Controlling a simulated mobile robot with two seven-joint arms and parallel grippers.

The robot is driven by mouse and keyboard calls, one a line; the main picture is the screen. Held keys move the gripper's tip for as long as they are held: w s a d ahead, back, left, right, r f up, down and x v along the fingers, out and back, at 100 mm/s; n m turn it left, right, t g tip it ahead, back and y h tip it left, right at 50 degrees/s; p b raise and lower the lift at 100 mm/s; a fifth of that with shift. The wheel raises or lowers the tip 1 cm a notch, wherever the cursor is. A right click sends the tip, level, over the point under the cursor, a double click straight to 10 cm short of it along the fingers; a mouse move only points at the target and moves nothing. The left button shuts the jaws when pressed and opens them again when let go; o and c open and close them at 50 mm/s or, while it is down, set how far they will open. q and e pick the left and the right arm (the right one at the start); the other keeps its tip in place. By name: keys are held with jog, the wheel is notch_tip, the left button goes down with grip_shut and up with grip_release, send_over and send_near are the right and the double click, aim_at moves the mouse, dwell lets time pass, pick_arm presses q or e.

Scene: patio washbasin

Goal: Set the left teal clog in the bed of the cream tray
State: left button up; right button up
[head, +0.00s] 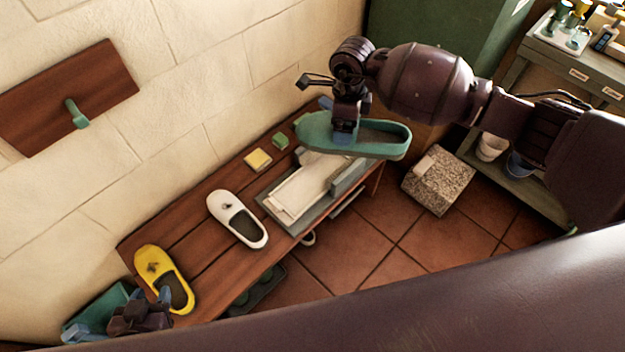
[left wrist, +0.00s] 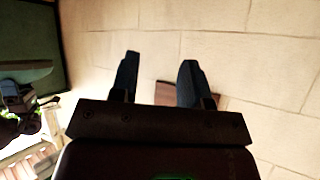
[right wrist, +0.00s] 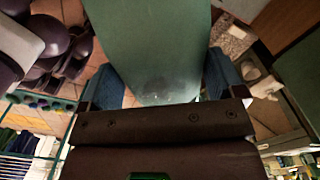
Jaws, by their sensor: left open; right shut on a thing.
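The teal clog (head: 385,140) is held level in the air by my right gripper (head: 343,135), above the back right end of the bench. My right gripper's blue fingers are shut on the clog, which fills the space between them in the right wrist view (right wrist: 150,50). The cream tray (head: 302,190) lies on the bench below and left of the clog; the clog overlaps its far end in the head view. My left gripper (head: 138,312) is open and empty at the bench's near left end, and its two fingers show apart in the left wrist view (left wrist: 160,80).
A white clog (head: 238,218) and a yellow clog (head: 165,280) lie on the wooden bench (head: 190,222) left of the tray. A yellow sponge (head: 257,160) and a green block (head: 280,140) sit near the wall. A teal bin (head: 100,305) stands by my left gripper. A speckled block (head: 438,180) is on the floor.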

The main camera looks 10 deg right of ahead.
jog(key=w+f+m+b, duration=0.1)
jog(key=w+m, duration=0.1)
jog(key=m, duration=0.1)
jog(key=w+a+f+m+b, duration=0.1)
jog(key=f+m, duration=0.1)
jog(key=m, duration=0.2)
jog(key=w+f+m+b, duration=0.2)
jog(key=m, duration=0.1)
jog(key=shift+w+a+m, duration=0.3)
jog(key=shift+m, duration=0.1)
jog(key=w+a+f+m+b, duration=0.1)
jog(key=w+f+m+b, duration=0.35)
jog(key=m, duration=0.55)
jog(key=m+b, duration=0.4)
jog(key=b, duration=0.1)
send_over(317, 177)
notch_tip(317, 177, down, 17)
notch_tip(317, 177, down, 5)
jog(key=shift+s+f+b, duration=0.1)
jog(key=shift+b, duration=1)
jog(key=shift+f, duration=0.15)
jog(key=shift+r, duration=0.25)
pick_arm(q)
notch_tip(317, 177, down, 10)
jog(key=d+m, duration=0.2)
jog(key=shift+w+f+g+h, duration=0.15)
jog(key=shift+g+h, duration=0.15)
jog(key=shift+h, duration=0.1)
